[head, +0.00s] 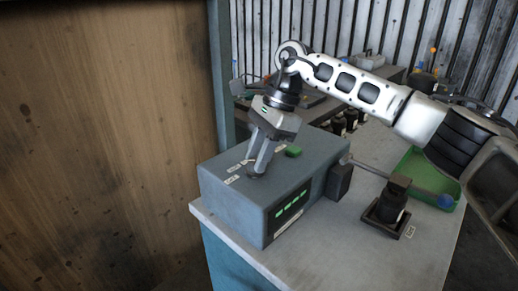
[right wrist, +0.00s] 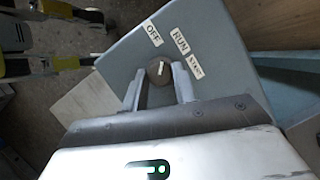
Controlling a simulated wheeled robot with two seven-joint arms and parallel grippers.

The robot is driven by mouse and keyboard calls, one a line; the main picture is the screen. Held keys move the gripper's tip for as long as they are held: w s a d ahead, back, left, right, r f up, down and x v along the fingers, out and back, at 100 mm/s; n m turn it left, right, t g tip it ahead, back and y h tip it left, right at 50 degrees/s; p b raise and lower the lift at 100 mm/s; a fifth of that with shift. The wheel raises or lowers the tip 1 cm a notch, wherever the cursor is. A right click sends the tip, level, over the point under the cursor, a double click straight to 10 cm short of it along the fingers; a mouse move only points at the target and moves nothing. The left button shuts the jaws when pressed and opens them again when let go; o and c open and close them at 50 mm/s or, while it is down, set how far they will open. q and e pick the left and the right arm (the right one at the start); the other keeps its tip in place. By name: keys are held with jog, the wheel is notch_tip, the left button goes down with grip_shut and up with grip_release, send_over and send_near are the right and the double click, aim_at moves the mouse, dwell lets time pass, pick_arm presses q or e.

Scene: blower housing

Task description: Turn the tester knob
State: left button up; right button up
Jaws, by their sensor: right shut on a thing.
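The tester is a grey-blue box (head: 231,205) with a green lit display on its front, on the bench. Its round dark knob (right wrist: 159,71) is on top and has a pale pointer line. Around it in the right wrist view are an OFF label (right wrist: 152,33), a RUN label (right wrist: 180,41) and a START label (right wrist: 193,66). The pointer tilts slightly right of straight up, roughly between OFF and RUN. My right gripper (head: 257,172) reaches down with a finger on either side of the knob, shut on it. The fingers partly hide the knob in the head view. My left gripper is out of view.
A green button (head: 294,151) is on the box top, close to the gripper. A dark part sits in a square holder (head: 386,218) on the bench to the right. A green tray (head: 412,167) lies behind it. A wooden panel (head: 100,130) stands at the left.

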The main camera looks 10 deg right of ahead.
jog(key=shift+w+a+r+n+g+p, duration=0.1)
jog(key=shift+n+g+p, duration=0.3)
jog(key=shift+n, duration=0.8)
jog(key=shift+n+g, duration=0.3)
jog(key=shift+n, duration=0.6)
jog(key=shift+h, duration=0.3)
jog(key=o, duration=1)
jog(key=shift+c, duration=0.2)
jog(key=shift+w, duration=0.1)
